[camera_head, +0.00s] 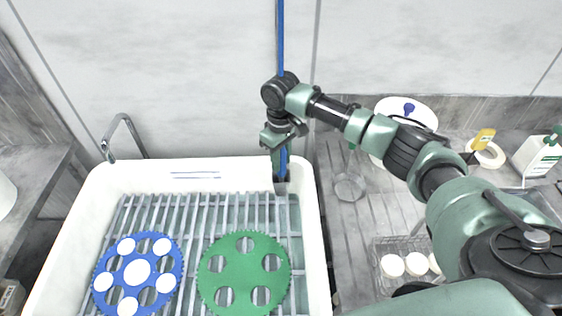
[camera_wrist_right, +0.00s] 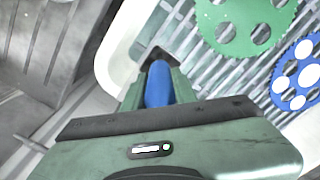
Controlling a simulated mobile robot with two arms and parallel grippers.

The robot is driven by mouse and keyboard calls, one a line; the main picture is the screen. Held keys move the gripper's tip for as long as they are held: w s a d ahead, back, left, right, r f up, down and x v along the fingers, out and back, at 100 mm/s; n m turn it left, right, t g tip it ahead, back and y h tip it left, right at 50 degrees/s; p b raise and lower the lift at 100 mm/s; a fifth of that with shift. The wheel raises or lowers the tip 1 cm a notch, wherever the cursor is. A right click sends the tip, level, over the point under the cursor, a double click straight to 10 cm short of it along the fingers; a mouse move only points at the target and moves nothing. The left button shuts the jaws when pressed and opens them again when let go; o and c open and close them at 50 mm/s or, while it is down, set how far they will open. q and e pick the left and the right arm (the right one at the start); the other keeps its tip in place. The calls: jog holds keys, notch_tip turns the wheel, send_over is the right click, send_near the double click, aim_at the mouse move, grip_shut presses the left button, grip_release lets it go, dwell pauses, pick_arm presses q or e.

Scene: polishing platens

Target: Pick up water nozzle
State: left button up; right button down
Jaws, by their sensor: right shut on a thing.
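The water nozzle (camera_head: 283,163) hangs at the lower end of a blue hose (camera_head: 281,40) that comes straight down from above. My right gripper (camera_head: 279,172) is shut on it, over the back right corner of the white sink. In the right wrist view, the blue nozzle body (camera_wrist_right: 158,86) sits between the two green fingers, with a dark part (camera_wrist_right: 156,54) past their tips. The fingers hide part of the nozzle. My left gripper is not in view.
The white sink (camera_head: 150,176) holds a slatted rack with a blue platen (camera_head: 113,263) and a green platen (camera_head: 244,247). A curved metal faucet (camera_head: 124,120) stands at its back left. On the right counter are a glass flask (camera_head: 350,185), a wire basket (camera_head: 397,282) and a white bottle (camera_head: 538,154).

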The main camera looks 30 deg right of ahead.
notch_tip(320, 180, up, 14)
jog(key=b, duration=0.2)
jog(key=shift+w+b, duration=0.1)
jog(key=shift+b, duration=0.25)
notch_tip(320, 180, up, 6)
jog(key=p, duration=0.2)
jog(key=shift+p, duration=0.35)
jog(key=shift+p, duration=0.7)
